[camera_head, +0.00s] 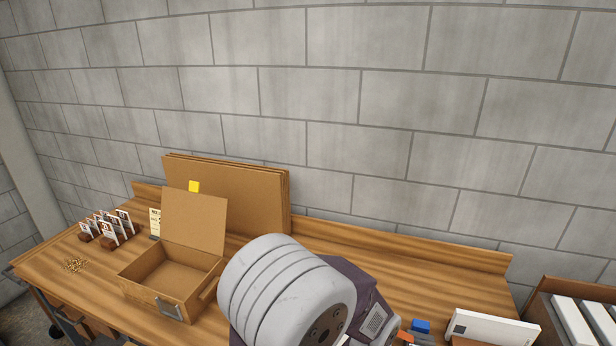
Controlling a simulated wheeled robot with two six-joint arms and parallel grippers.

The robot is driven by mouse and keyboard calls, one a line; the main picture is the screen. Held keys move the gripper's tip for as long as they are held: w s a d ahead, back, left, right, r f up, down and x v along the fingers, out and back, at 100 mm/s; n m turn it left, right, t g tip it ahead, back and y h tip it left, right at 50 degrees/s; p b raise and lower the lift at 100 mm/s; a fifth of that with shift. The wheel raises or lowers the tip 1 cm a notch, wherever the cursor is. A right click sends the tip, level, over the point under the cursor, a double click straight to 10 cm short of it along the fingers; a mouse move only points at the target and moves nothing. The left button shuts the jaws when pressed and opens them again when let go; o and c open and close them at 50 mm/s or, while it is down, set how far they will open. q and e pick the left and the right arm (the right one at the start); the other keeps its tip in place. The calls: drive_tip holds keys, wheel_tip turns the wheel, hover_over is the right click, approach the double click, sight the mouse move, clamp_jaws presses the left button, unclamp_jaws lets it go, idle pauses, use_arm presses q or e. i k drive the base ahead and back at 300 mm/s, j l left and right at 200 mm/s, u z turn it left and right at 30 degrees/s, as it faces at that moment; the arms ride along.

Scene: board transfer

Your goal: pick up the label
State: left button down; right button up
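I cannot tell for sure which thing is the label. A small pale printed tag (155,222) stands upright on the bench, left of the open cardboard box (172,287). Several white printed cards (123,217) stand in small brown holders at the bench's left end. A small yellow square (194,186) shows at the top edge of the box's raised lid. One of my arm links fills the lower middle and hides part of the bench. Neither of my grippers is in view.
The wooden bench (400,272) runs along a grey block wall. Flat cardboard sheets (258,200) lean at its back. A small brown pile (75,265) lies at left. A blue item (421,326) and a white box-like object (492,328) are at the right, near a bin (545,300).

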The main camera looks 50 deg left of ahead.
sight(91, 223)
drive_tip(key=u, duration=3.05)
drive_tip(key=z, duration=1.45)
drive_tip(key=u, duration=1.45)
drive_tip(key=i+j+z, duration=1)
drive_tip(key=j, duration=0.2)
drive_tip(key=i+j+z, duration=0.35)
drive_tip(key=j, duration=0.25)
drive_tip(key=i+j+z, duration=0.1)
drive_tip(key=j+z, duration=0.2)
drive_tip(key=j, duration=0.25)
drive_tip(key=j+z, duration=0.35)
drive_tip(key=j, duration=0.3)
drive_tip(key=i+j+z, duration=0.1)
drive_tip(key=j+z, duration=0.25)
drive_tip(key=j, duration=0.3)
drive_tip(key=k+j+z, duration=0.1)
drive_tip(key=j+z, duration=0.2)
drive_tip(key=j, duration=0.35)
